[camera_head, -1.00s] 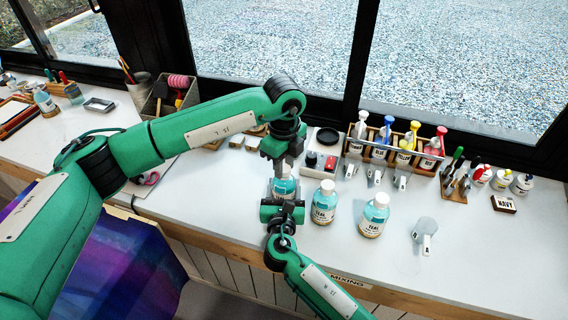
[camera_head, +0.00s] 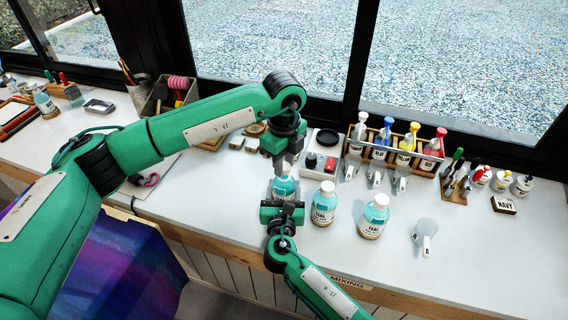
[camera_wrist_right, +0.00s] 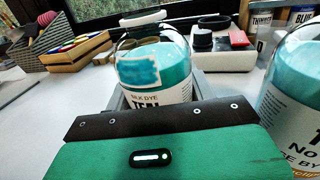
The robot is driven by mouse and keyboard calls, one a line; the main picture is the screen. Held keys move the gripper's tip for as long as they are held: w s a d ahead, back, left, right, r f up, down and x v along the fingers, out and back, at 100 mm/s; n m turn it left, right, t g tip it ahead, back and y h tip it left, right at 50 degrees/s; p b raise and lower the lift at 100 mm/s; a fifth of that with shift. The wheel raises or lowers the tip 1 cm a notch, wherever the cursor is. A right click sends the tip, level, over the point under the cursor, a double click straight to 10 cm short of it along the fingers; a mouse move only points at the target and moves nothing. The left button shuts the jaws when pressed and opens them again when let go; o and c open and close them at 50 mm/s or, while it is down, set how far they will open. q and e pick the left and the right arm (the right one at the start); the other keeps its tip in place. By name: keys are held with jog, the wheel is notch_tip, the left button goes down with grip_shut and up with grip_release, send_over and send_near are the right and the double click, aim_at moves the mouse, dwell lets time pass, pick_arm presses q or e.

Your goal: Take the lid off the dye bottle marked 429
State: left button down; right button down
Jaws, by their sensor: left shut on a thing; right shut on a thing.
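A teal dye bottle (camera_head: 284,189) stands upright on the white table, its top under my left gripper. Its label reads "SILK DYE" in the right wrist view (camera_wrist_right: 172,94); the number 429 cannot be read. My right gripper (camera_head: 282,207) is shut on the bottle's body from the front. My left gripper (camera_head: 284,166) points down from above and is shut at the bottle's top, on the lid, which its fingers mostly hide. I cannot tell whether the lid is clear of the neck.
Two more teal bottles with white lids (camera_head: 323,203) (camera_head: 374,215) stand close on the right. A clear scoop (camera_head: 424,231) lies beyond them. The front right table is clear.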

pick_arm(q)
jog(key=shift+r, duration=0.5)
jog(key=shift+r, duration=2)
pick_arm(e)
jog(key=shift+c, duration=2.1)
grip_release()
jog(key=shift+s, duration=0.1)
pick_arm(q)
jog(key=shift+f, duration=0.15)
pick_arm(e)
jog(key=shift+s+f, duration=0.1)
jog(key=shift+s, duration=0.3)
pick_arm(q)
jog(key=shift+f+b, duration=0.7)
jog(key=shift+b, duration=0.1)
pick_arm(e)
jog(key=s, duration=1.1)
jog(key=shift+a, duration=0.35)
